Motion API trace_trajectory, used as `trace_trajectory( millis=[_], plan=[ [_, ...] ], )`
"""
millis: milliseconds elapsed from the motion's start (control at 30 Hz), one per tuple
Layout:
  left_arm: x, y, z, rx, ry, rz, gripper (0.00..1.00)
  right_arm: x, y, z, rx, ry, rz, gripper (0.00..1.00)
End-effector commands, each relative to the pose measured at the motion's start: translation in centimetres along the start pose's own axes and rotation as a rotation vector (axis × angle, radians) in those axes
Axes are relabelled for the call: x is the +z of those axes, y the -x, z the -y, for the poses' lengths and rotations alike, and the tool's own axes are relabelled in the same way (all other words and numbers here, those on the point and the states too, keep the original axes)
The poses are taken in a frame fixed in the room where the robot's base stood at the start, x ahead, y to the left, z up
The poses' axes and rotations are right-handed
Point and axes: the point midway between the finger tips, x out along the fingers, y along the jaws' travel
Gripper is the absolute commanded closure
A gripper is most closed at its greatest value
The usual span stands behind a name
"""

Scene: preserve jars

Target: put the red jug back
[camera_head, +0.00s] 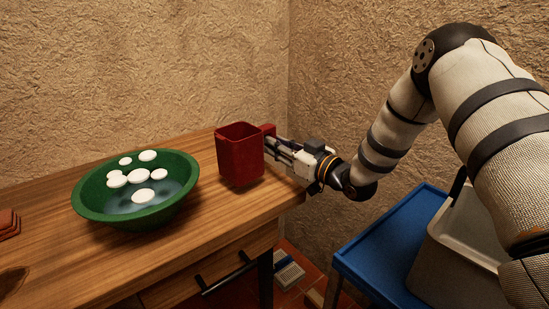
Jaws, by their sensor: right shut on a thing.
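The red jug (240,160) is upright at the right end of the wooden table (200,250), close to the back wall. Its handle points right, toward my right arm. My right gripper (275,146) comes in from the right and is shut on the jug at its handle side. The fingertips are partly hidden behind the jug's handle. I cannot tell for sure whether the jug's base touches the table. My left gripper does not show.
A green bowl (88,208) with liquid and several white round pieces stands left of the jug. Reddish-brown flat pieces (8,224) lie at the left edge. A blue cart (372,250) with a grey bin (455,255) stands right of the table. The table front is clear.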

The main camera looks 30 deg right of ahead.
Motion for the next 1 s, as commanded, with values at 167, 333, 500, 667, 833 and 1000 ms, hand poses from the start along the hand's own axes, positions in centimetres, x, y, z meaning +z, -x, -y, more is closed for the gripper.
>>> trace_trajectory(
  millis=[167,333,500,667,833,1000],
  plan=[
    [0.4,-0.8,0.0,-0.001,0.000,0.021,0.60,3.2,-0.3,-0.3,0.001,-0.002,0.003,1.00],
    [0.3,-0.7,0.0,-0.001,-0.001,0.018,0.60,3.0,-0.3,-0.3,0.001,0.000,-0.002,1.00],
    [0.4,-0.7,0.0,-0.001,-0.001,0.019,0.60,3.2,-0.2,-0.3,0.001,0.000,0.000,0.69],
    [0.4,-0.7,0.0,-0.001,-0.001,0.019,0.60,3.1,-0.2,-0.3,0.001,0.000,-0.001,0.60],
    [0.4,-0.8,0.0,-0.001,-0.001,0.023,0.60,3.3,-0.3,-0.3,0.001,-0.001,0.000,0.60],
    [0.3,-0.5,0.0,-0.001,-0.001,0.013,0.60,3.1,2.1,-0.3,0.003,-0.002,-0.002,0.60]
  ],
)
